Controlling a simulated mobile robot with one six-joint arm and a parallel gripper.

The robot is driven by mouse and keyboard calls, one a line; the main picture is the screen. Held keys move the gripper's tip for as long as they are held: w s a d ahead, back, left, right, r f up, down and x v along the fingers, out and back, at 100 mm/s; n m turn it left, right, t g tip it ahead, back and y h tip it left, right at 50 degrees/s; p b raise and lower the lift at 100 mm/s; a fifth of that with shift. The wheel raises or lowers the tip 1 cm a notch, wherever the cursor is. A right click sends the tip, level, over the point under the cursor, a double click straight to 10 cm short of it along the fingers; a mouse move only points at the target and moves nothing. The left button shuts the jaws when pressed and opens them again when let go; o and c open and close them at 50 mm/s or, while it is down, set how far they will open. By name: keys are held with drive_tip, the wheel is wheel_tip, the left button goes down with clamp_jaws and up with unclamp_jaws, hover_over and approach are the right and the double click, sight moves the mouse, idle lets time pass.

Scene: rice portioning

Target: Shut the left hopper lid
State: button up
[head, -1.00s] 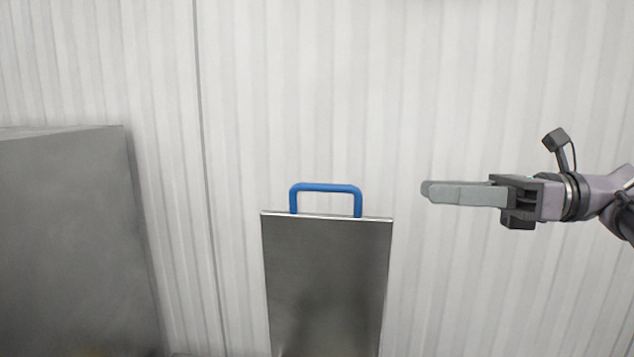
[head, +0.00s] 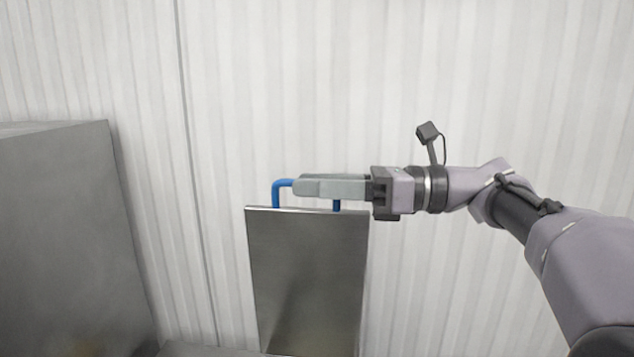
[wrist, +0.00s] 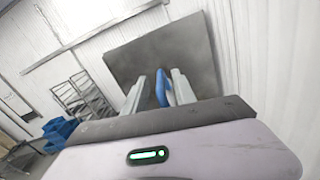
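The hopper lid (head: 307,285) is a grey metal panel standing raised and upright against the pale ribbed wall. Its blue handle (head: 276,193) sticks up from the top edge. My gripper (head: 300,186) reaches in from the right at handle height, and its fingers hide most of the handle's top bar. In the wrist view the blue handle (wrist: 161,88) lies between the two fingers of my gripper (wrist: 158,86), with gaps visible beside it. The fingers are apart, and the lid (wrist: 165,52) shows beyond them. The hopper's opening is not visible.
A large grey metal box (head: 60,240) stands at the left in the head view. The wall behind the lid is bare. In the wrist view a rack (wrist: 85,95) and blue crates (wrist: 58,131) stand far off at the left.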

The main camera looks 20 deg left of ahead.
drive_tip(key=shift+s+d, duration=0.1)
drive_tip(key=shift+d, duration=0.15)
drive_tip(key=shift+c, duration=0.3)
drive_tip(key=shift+d+r, duration=0.1)
drive_tip(key=c, duration=0.4)
clamp_jaws()
